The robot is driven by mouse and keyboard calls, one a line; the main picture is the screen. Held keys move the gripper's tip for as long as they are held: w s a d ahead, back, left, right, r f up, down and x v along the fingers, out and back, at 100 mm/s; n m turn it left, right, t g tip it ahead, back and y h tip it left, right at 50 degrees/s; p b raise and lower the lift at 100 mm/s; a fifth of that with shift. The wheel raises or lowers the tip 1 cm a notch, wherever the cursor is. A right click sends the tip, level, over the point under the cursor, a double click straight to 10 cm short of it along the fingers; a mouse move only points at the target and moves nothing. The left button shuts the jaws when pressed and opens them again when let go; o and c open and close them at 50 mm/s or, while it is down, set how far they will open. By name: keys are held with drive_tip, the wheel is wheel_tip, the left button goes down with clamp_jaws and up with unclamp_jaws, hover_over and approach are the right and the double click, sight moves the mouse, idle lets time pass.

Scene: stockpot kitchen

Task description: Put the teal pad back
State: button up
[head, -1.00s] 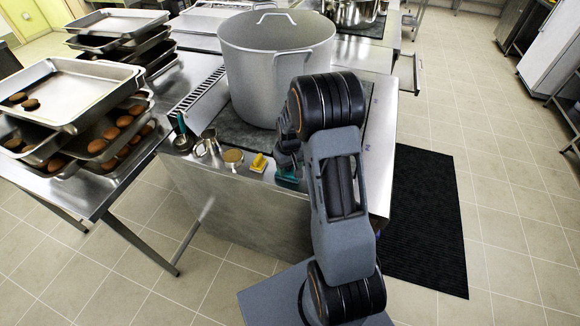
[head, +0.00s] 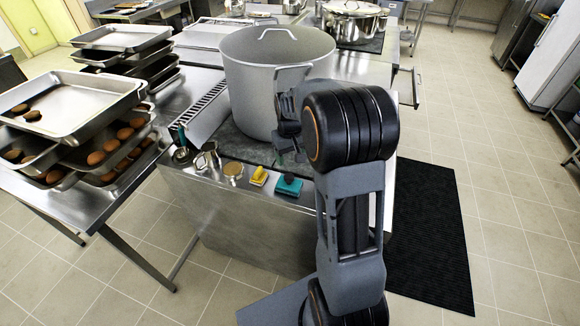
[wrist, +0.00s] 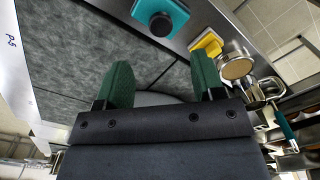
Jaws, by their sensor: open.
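The teal pad (head: 288,187) lies on the front edge strip of the steel counter, right of a yellow sponge-like block (head: 259,176). In the wrist view the teal pad (wrist: 178,13) shows at the top, with a round dark knob on it. My gripper (wrist: 163,82) is open and empty, with its two green fingers apart and the pad beyond their tips. In the head view my gripper (head: 290,150) is partly hidden by my arm, above the counter and behind the pad, apart from it.
A large lidded stockpot (head: 265,75) stands just behind my gripper. A small metal jug (head: 208,157) and a round tamper-like piece (head: 233,170) stand left of the yellow block. Stacked trays of buns (head: 70,110) fill the left table. A black mat (head: 430,230) lies on the floor at right.

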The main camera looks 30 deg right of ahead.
drive_tip(key=s+a+r+t, duration=0.2)
drive_tip(key=s+a+r, duration=0.3)
drive_tip(key=s, duration=0.4)
drive_tip(key=s+a+r+t, duration=0.2)
drive_tip(key=s+a+r, duration=0.2)
drive_tip(key=s, duration=0.5)
drive_tip(key=shift+a+r+t, duration=0.3)
drive_tip(key=shift+a+r, duration=0.05)
drive_tip(key=shift+a, duration=0.05)
drive_tip(key=shift+s, duration=0.1)
